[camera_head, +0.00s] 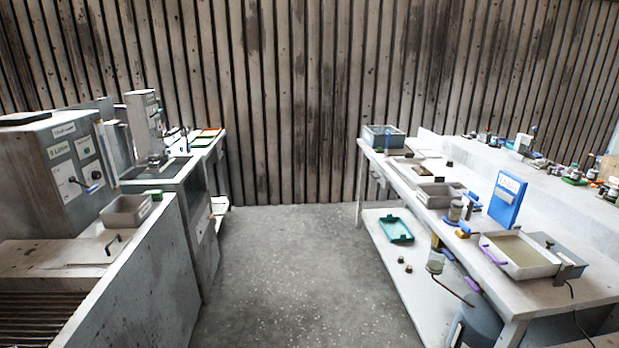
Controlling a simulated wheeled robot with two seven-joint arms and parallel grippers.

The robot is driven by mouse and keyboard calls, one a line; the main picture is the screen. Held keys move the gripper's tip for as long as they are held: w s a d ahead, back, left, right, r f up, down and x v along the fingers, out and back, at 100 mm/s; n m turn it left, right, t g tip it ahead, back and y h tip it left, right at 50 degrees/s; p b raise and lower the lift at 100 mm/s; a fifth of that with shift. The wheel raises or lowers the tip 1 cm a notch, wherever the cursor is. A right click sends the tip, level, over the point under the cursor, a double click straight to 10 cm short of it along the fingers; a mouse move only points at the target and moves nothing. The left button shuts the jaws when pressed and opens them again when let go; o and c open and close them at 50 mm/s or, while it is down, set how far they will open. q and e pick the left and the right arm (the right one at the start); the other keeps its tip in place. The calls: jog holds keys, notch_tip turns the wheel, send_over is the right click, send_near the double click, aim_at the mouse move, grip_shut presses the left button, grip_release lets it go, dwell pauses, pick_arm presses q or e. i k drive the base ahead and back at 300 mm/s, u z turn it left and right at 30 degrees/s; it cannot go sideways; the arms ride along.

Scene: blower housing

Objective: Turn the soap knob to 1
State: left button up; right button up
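A grey control box (45,170) stands at the left on the washing station. Its front carries white label plates (66,180) and a dark knob or lever (90,187) with a bit of blue by it. The print on the labels is too small to read surely, so I cannot tell which control is the soap knob or where it is set. A second upright grey box (145,120) stands farther back, its front too small to make out. Neither of my grippers is in view.
An open floor aisle (290,270) runs up the middle. At the right, a long white bench (515,300) holds trays, bottles and a blue sign (508,200).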

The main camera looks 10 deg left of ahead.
aim_at(95, 175)
jog(key=z, duration=0.25)
jog(key=i, duration=1.8)
jog(key=u, duration=0.95)
jog(key=i, duration=1.2)
jog(key=u, duration=0.85)
